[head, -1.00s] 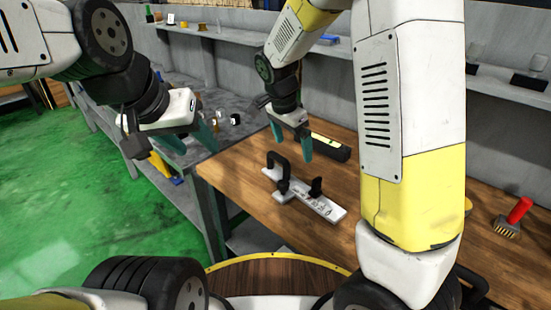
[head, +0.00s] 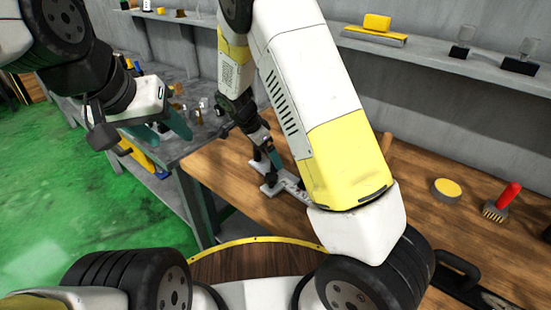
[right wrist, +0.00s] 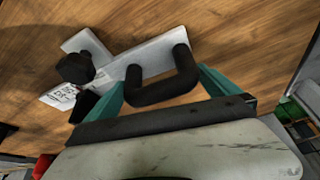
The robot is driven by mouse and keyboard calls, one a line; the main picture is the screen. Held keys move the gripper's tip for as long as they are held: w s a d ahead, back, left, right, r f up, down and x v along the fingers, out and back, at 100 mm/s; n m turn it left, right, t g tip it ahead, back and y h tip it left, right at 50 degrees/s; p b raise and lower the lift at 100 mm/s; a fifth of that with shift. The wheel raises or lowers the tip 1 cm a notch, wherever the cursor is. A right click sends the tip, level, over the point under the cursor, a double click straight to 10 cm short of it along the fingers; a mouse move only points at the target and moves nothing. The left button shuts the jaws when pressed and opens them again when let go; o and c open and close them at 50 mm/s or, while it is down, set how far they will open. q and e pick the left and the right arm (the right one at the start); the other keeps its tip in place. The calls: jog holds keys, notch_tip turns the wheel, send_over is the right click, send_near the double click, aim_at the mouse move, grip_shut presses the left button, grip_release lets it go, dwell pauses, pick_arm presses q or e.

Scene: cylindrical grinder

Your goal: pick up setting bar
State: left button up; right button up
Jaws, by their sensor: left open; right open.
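The setting bar, which I take to be the pale bar with black fittings (head: 291,186), lies on the wooden bench, partly hidden by my right arm. In the right wrist view its grey bar (right wrist: 142,60) carries a black U-shaped handle (right wrist: 163,88) and a dark knob, with a white printed label beside the knob. My right gripper (right wrist: 160,78) is open, its teal fingers on either side of the handle; I cannot tell whether they touch it. It also shows in the head view (head: 268,158). My left gripper (head: 168,126) is open and empty, over the grey bench at left.
The wooden bench (head: 425,225) holds a red-handled brush (head: 502,203) and a round yellow-topped tin (head: 446,189) at right. Small parts lie on the grey bench (head: 185,146). A shelf (head: 430,57) runs along the wall behind.

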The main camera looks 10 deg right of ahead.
jog(key=c, duration=1.6)
jog(key=shift+c, duration=0.6)
jog(key=shift+r, duration=0.15)
